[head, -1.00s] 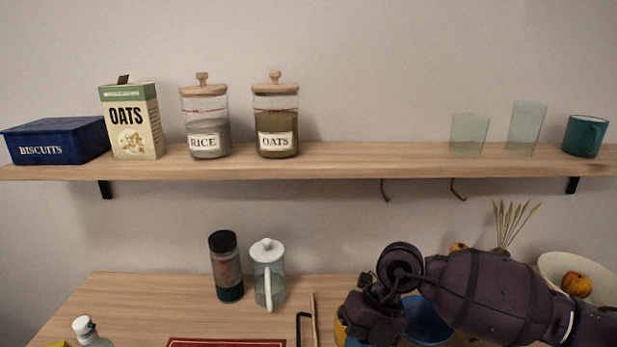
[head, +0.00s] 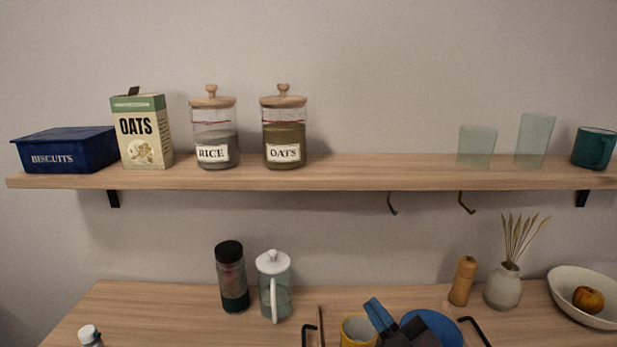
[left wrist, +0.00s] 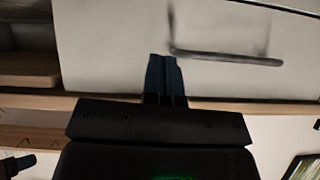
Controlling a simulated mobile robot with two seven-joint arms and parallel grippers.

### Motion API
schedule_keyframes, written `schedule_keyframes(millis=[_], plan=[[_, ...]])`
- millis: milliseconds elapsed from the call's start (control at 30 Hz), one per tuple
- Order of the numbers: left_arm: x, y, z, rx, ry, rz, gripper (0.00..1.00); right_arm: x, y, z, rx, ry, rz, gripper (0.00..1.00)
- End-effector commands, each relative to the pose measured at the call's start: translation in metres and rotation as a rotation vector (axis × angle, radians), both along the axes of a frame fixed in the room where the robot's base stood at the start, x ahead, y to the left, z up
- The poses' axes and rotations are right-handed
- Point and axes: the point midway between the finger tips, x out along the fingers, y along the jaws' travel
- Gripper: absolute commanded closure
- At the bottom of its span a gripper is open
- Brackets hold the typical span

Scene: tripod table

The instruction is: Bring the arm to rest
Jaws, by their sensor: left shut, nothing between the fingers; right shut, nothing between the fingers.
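My right gripper (head: 373,305) is low in the head view, over the table. Its blue fingers are together with nothing between them, and they point up and left, between a yellow mug and a blue round dish. The rest of the right arm is mostly below the frame. My left gripper (left wrist: 162,62) shows in the left wrist view with its dark blue fingers closed and empty. It is in front of a pale panel with a dark bar handle (left wrist: 225,57). The left arm is not in the head view.
The table (head: 170,305) holds a dark-lidded bottle (head: 231,277), a white-lidded jug (head: 273,284), the yellow mug (head: 358,331), the blue dish (head: 440,325), a wooden mill (head: 463,281), a vase (head: 503,288) and a fruit bowl (head: 566,288). A wall shelf (head: 350,172) with jars runs above.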

Motion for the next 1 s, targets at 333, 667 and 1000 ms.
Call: schedule_keyframes(millis=[333,667,1000], plan=[[0.004,-0.001,0.002,0.000,-0.007,-0.002,1.00,-0.039,-0.112,-0.104,0.152,0.618,-0.498,1.00],[0.004,-0.001,0.002,0.000,-0.008,-0.002,1.00,-0.143,-0.162,-0.188,0.169,1.202,-0.726,1.00],[0.002,0.000,0.001,0.000,-0.004,-0.002,1.00,-0.213,-0.171,-0.215,0.160,1.516,-0.767,1.00]])
